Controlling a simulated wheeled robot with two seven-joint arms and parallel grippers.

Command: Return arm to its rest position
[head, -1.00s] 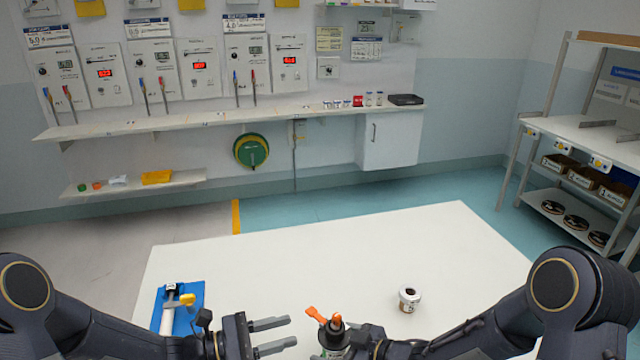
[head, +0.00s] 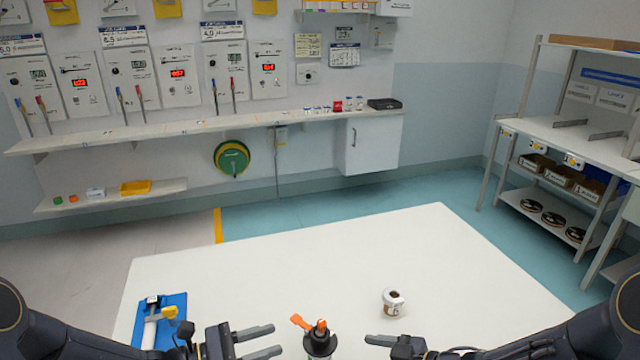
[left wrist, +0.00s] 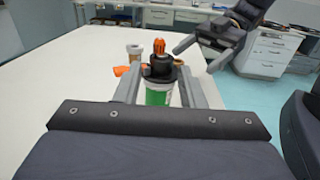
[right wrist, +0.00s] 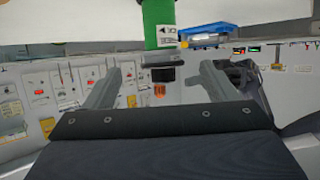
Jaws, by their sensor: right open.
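A bottle (head: 320,345) with a black top, orange knob and orange lever stands at the table's near edge. The left wrist view shows its green body (left wrist: 158,96); the right wrist view shows it upside down (right wrist: 158,28). My left gripper (head: 279,340) is open and empty, its fingertips pointing at the bottle from the left, apart from it. My right gripper (head: 380,340) is to the right of the bottle, clear of it. The right wrist view shows its jaws (right wrist: 160,82) open and empty, with the bottle beyond them.
A small jar (head: 394,303) stands on the white table (head: 290,260) behind my right gripper. A blue tray (head: 174,305) with a white and yellow tool lies at the left. The table's middle and back are clear. A shelf rack (head: 545,150) stands at the right.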

